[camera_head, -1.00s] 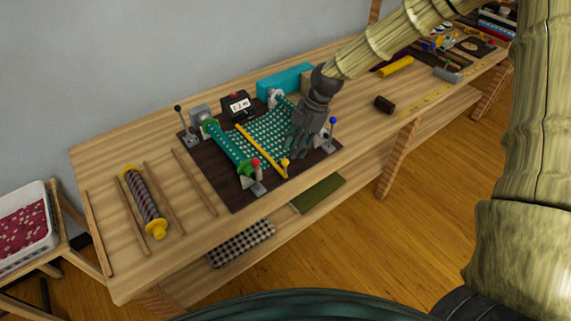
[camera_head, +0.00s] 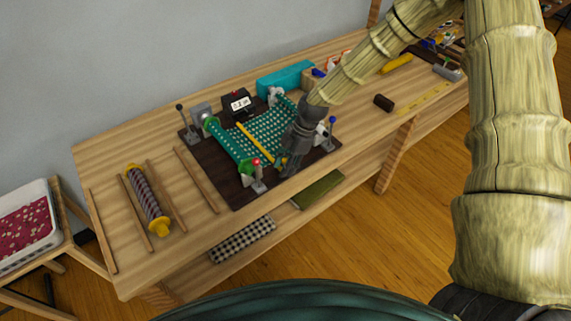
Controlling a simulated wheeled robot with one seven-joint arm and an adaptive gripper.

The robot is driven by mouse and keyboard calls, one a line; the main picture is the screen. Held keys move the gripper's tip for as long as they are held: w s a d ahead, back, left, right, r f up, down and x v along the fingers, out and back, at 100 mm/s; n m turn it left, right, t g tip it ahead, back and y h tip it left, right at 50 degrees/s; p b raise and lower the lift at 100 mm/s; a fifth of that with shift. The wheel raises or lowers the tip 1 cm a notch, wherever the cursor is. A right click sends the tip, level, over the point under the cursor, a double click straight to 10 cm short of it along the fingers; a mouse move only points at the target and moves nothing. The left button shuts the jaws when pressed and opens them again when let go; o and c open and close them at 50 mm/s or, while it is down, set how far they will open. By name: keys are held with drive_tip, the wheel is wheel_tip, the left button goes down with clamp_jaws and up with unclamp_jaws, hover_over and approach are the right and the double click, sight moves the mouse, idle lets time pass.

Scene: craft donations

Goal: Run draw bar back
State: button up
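The yellow draw bar (camera_head: 254,141) lies slantwise across the green mesh (camera_head: 262,128) in the frame on the dark board (camera_head: 207,168). My gripper (camera_head: 287,166) points down at the near end of the bar, over the front right of the board. Its fingers are small and dark here, so I cannot tell whether they touch or close on the bar.
A red-knobbed lever (camera_head: 256,163) stands left of my gripper and a blue-knobbed lever (camera_head: 332,121) to its right. A black display box (camera_head: 239,103) and a teal box (camera_head: 286,79) stand behind. A wound roller (camera_head: 146,201) lies at left.

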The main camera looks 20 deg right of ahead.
drive_tip(key=c, duration=0.7)
drive_tip(key=shift+w, duration=0.1)
clamp_jaws()
